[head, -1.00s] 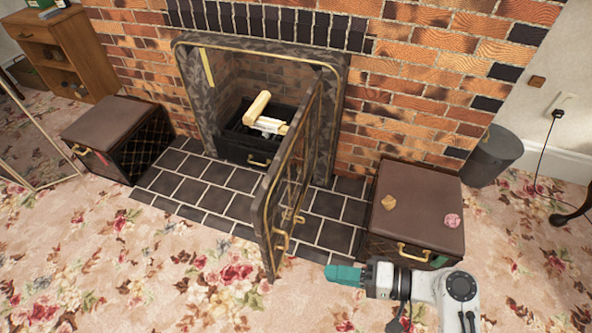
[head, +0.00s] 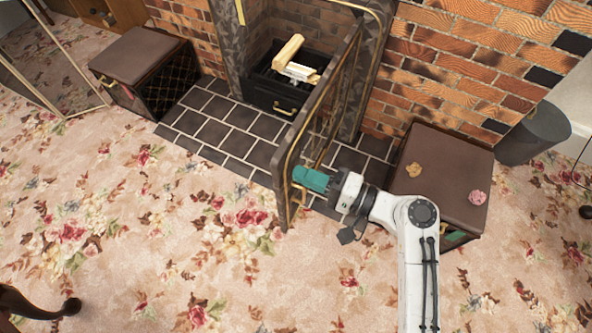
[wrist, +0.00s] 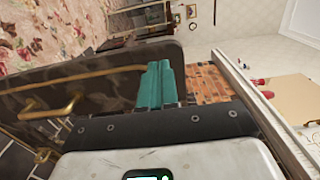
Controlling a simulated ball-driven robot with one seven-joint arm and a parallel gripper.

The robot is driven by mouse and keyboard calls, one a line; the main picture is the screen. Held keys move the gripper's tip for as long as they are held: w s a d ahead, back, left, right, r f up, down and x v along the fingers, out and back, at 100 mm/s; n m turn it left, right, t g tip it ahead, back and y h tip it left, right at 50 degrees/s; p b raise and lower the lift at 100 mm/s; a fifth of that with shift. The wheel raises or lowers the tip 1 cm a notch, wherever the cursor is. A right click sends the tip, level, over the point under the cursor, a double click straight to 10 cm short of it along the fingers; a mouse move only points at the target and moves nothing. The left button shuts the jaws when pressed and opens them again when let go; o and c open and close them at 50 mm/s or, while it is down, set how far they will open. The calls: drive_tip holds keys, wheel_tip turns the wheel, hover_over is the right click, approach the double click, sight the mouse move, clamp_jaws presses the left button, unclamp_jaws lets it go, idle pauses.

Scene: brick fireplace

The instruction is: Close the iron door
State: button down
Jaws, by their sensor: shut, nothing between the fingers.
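The iron door (head: 325,100) of the fireplace stands open, swung out from the right side of the opening over the tiled hearth. It has a dark frame with brass trim. My gripper (head: 302,177) has teal fingers, which are shut and empty. It is at the right face of the door, near its free edge; whether it touches I cannot tell. In the wrist view the teal fingers (wrist: 161,84) lie against or just in front of the door (wrist: 90,75), and a brass handle (wrist: 50,107) shows at left.
Logs (head: 290,55) lie in a dark grate (head: 265,90) inside the fireplace. A brown box (head: 440,165) stands right of the hearth, close to my arm. Another box (head: 150,55) stands at left. Open carpet (head: 150,240) lies in front of the door.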

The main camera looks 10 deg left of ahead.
drive_tip(key=shift+x, duration=1.25)
